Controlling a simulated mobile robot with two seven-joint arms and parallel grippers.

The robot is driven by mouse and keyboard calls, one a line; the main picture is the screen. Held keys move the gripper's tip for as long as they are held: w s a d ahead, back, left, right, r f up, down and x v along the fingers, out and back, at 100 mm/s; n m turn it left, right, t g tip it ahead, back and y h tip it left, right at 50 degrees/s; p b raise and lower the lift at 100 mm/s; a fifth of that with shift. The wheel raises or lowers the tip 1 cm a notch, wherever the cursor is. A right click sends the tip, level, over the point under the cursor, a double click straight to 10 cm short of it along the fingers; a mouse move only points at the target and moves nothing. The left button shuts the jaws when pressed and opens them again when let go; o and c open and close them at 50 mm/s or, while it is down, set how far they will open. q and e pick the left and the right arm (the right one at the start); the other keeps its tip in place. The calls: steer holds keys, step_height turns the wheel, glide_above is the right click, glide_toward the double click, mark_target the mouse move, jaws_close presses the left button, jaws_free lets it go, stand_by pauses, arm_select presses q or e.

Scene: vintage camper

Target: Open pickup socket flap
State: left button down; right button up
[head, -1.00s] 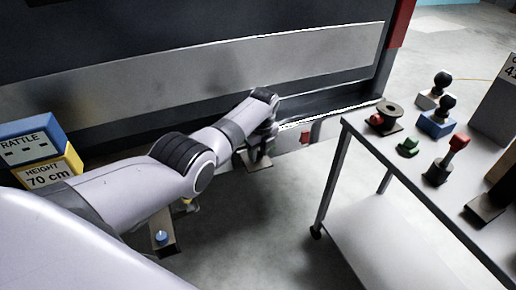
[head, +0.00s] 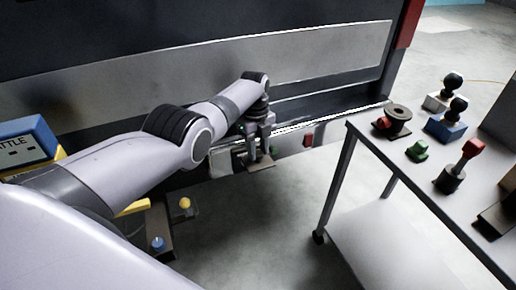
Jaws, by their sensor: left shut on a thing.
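My left arm reaches in from the left to the rear of the dark pickup (head: 300,75), below its pale panel. My left gripper (head: 260,163) is at the light-coloured bumper (head: 222,163). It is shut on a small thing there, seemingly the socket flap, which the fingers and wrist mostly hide. I cannot tell how far the flap stands open. My right gripper is not in view.
A grey table (head: 385,160) stands at the right with a spool (head: 398,120), a green piece (head: 417,151), a red-topped lever (head: 470,150) and ball-topped blocks. A red piece (head: 308,140) sits on the bumper right of my gripper. Blue and yellow boxes (head: 28,140) stand at left.

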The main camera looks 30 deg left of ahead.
arm_select(q)
steer(key=shift+f, duration=0.1)
steer(key=c, duration=0.7)
jaws_free()
steer(key=shift+c, duration=0.2)
steer(key=r, duration=0.2)
steer(key=r+p, duration=0.1)
steer(key=r, duration=0.1)
steer(key=r+p, duration=0.1)
steer(key=r, duration=0.1)
steer(key=shift+w+a+r, duration=0.15)
steer(key=shift+w+a, duration=0.1)
steer(key=shift+a, duration=0.05)
steer(key=shift+r, duration=0.45)
steer(key=shift+s+f, duration=0.1)
